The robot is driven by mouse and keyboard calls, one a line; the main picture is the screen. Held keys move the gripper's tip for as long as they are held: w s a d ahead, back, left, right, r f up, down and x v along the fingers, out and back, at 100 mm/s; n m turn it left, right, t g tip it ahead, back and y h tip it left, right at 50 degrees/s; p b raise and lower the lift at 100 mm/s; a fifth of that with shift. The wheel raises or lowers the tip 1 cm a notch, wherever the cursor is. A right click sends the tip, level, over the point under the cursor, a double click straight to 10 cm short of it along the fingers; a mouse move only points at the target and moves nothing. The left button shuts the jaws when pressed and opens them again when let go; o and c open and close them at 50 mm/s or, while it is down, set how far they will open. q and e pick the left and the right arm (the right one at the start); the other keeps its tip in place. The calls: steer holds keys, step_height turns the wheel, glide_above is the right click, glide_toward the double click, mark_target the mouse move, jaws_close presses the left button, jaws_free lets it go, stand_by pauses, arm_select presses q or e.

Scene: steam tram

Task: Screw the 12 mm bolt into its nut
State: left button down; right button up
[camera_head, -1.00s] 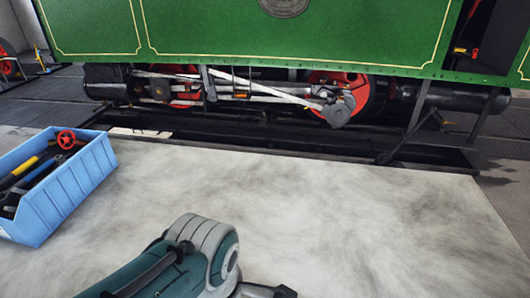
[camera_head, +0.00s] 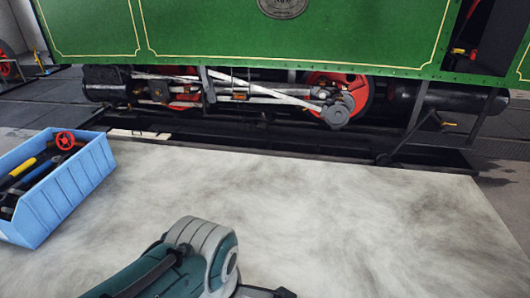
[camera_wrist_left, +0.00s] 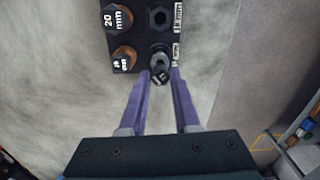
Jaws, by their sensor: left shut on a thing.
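In the left wrist view, a black board (camera_wrist_left: 139,41) lies at the top on the pale table. It carries copper-coloured bolts or nuts on the left, one beside a "20 mm" label (camera_wrist_left: 118,18), and a dark hex piece (camera_wrist_left: 159,18) at upper right. My left gripper (camera_wrist_left: 161,76) has purple fingers closed around a dark bolt (camera_wrist_left: 161,74) at the board's lower right edge. The small label on its head is too blurred to read. I cannot tell how deep the bolt sits in a nut. In the head view the board and fingertips are out of frame. My right gripper is not in view.
A blue crate (camera_head: 72,195) with tools stands on the left of the pale table (camera_head: 340,215). The table's middle and right are clear. A green steam tram (camera_head: 290,40) with red wheels stands beyond the far edge. Shelving shows at the right in the wrist view (camera_wrist_left: 299,140).

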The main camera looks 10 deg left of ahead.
arm_select(q)
steer(key=shift+f+b, duration=1.1)
steer(key=shift+f, duration=0.1)
stand_by(0.9)
steer(key=c, duration=1.1)
jaws_free()
steer(key=shift+c, duration=0.2)
jaws_close()
steer(key=m, duration=1)
steer(key=shift+m+p, duration=0.4)
steer(key=shift+m, duration=0.6)
